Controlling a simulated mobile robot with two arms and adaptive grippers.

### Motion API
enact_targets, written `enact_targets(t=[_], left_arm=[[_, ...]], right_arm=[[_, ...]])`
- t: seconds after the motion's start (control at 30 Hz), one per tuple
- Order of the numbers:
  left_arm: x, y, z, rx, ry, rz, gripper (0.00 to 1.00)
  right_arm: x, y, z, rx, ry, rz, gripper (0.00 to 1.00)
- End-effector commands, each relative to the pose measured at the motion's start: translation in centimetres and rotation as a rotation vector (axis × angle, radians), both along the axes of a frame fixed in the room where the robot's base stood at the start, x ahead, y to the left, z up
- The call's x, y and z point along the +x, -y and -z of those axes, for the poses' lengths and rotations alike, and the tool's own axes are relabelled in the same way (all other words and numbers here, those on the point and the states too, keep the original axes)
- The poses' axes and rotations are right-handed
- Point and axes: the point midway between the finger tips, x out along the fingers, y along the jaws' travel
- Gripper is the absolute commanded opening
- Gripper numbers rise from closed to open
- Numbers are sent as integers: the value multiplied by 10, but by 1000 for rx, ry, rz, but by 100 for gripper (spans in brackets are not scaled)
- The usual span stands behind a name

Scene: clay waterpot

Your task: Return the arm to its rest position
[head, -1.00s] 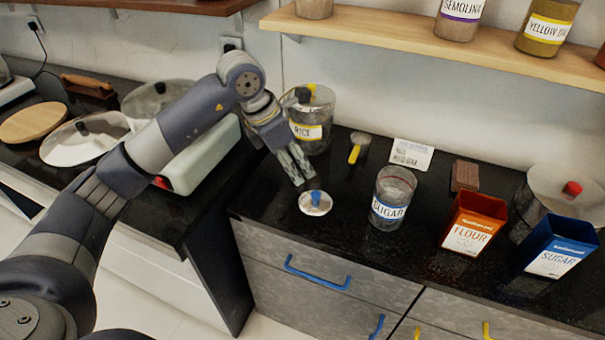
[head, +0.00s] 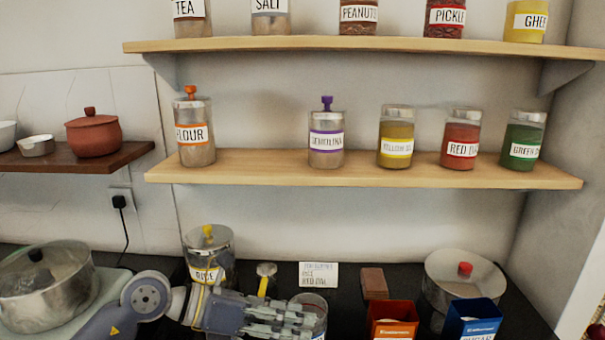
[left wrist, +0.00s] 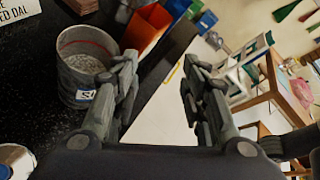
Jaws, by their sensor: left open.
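My left gripper (head: 285,318) reaches in from the lower left of the head view, above the dark counter. Its two fingers are apart and nothing is between them in the left wrist view (left wrist: 160,100). In the head view it partly covers a clear glass sugar jar (head: 318,305). The jar (left wrist: 80,65) stands open at the left of the left wrist view, beside the gripper's left finger; I cannot tell if they touch. My right gripper is not in view.
A rice jar (head: 208,255) with a yellow knob stands behind my left arm. An orange box (head: 391,315), a blue box (head: 473,315) and a lidded steel pot (head: 462,275) stand to the right. Two shelves of jars, the lower one (head: 365,175), hang above the counter.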

Motion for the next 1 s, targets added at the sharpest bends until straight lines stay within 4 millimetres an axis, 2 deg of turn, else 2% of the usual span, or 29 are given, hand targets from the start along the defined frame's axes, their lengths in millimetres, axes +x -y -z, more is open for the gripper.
enact_targets(t=[0.03,0.1,0.23,0.3,0.4,0.5,0.57,0.67,0.77,0.87,0.9,0.97,1.0], left_arm=[[-8,16,-14,-133,-28,-9,40],[-15,30,-40,-322,-68,-40,40],[-16,32,-85,-664,-174,-137,40],[-11,21,-104,-839,-243,-212,40],[2,-6,-118,-1074,-355,-344,40],[17,-42,-115,-1286,-483,-503,40],[26,-66,-104,-1401,-564,-613,40],[35,-106,-72,-1570,-711,-816,40],[34,-142,-25,-1704,-865,-1044,40],[20,-171,34,-1797,-1028,-1294,40],[10,-180,59,-1821,-1096,-1400,40],[-10,-191,96,-1843,-1197,-1564,40],[-26,-195,121,-1844,-1264,-1678,40]], right_arm=[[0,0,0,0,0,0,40],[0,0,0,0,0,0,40],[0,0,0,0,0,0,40],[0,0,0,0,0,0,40],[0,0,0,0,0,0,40],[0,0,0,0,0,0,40],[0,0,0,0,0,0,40],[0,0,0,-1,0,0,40],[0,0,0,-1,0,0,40],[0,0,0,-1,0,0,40],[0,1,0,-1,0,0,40],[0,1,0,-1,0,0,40],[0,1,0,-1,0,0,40]])
